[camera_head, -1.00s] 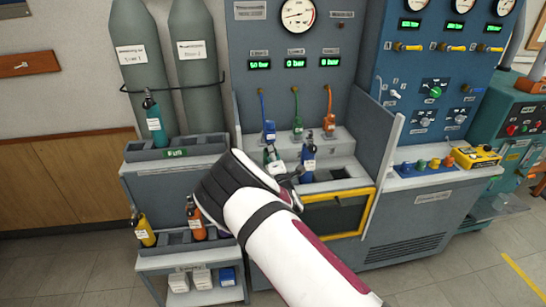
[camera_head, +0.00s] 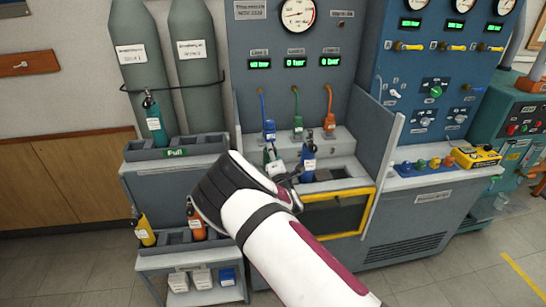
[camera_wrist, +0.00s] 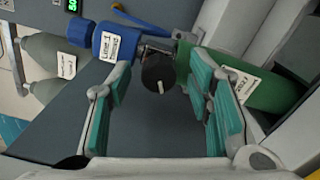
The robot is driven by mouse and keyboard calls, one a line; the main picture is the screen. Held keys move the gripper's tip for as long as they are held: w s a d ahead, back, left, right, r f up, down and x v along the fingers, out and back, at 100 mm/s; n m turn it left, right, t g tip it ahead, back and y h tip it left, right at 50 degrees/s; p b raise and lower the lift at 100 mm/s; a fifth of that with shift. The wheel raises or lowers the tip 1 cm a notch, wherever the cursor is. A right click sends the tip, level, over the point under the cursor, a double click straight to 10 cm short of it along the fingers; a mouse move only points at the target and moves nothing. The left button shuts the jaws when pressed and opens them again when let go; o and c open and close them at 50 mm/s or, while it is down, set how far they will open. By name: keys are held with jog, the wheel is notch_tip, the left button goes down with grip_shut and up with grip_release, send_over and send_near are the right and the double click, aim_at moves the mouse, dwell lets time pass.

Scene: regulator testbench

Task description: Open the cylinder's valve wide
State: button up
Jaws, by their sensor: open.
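The cylinder, green with a white label, lies across the right of the wrist view (camera_wrist: 250,88). Its black round valve knob (camera_wrist: 158,72) has a white mark and sits at the middle, by the metal neck. A blue labelled connector (camera_wrist: 103,42) is beside the neck. My gripper (camera_wrist: 158,80) is open, with a teal-padded finger on each side below the knob; I cannot tell whether either touches it. In the head view my gripper (camera_head: 284,186) is at the testbench front, largely hidden by my arm, near the blue cylinder (camera_head: 308,165).
The bench has a recessed bay with a yellow-framed front (camera_head: 338,214) and a side panel (camera_head: 377,150) at its right. Coloured hoses and connectors hang above. A cylinder rack (camera_head: 165,200) stands at the left, with tall grey cylinders (camera_head: 146,75) behind it.

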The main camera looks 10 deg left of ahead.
jog(key=shift+s, duration=0.1)
jog(key=v, duration=1.2)
jog(key=shift+r, duration=0.1)
